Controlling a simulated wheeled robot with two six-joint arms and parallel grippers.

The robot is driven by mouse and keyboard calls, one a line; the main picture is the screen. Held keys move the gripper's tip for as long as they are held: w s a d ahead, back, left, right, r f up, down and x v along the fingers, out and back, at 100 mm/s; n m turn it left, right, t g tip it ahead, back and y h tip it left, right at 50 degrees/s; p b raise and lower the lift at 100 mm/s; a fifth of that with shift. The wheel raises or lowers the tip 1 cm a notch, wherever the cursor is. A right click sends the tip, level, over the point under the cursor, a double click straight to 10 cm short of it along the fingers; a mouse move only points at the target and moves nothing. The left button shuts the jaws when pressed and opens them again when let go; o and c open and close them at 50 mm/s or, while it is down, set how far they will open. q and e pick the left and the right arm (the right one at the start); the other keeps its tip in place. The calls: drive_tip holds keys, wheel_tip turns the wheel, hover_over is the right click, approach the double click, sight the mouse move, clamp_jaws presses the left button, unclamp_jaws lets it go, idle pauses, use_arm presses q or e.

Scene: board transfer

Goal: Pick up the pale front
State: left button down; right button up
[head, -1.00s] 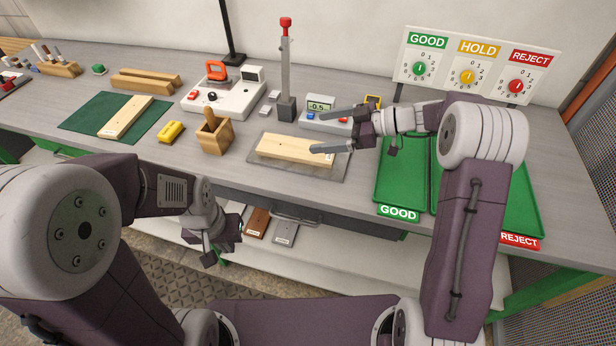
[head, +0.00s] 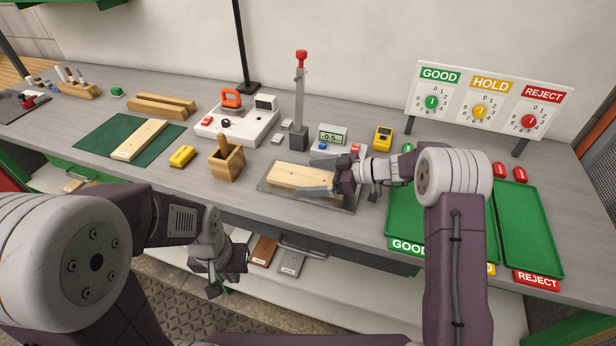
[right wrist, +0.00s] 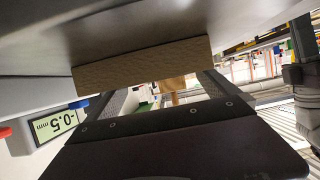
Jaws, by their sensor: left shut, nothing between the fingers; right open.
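A pale wooden board (head: 290,174) lies flat on a grey plate near the middle of the bench. Its end face shows in the right wrist view (right wrist: 140,65). A second pale board (head: 140,139) lies on a green mat (head: 99,137) further left. My right gripper (head: 305,174) is open at the right end of the board on the plate, its fingers towards the board's two long sides. I cannot tell whether they touch it. My left gripper (head: 226,278) is shut and empty, low in front of the bench edge.
A gauge reading -0.5 (head: 331,137) and a post with a red knob (head: 300,100) stand behind the plate. A wooden box (head: 226,160) and yellow block (head: 182,156) are left of it. Green trays (head: 530,235) lie to the right, below the GOOD, HOLD and REJECT dials (head: 482,100).

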sight(310, 178)
drive_tip(key=shift+w+a+f, duration=0.2)
drive_tip(key=shift+a+f, duration=0.05)
drive_tip(key=shift+a, duration=0.25)
drive_tip(key=shift+d, duration=0.1)
drive_tip(key=c, duration=1.9)
drive_tip(key=shift+o, duration=0.2)
wheel_tip(310, 178, up, 10)
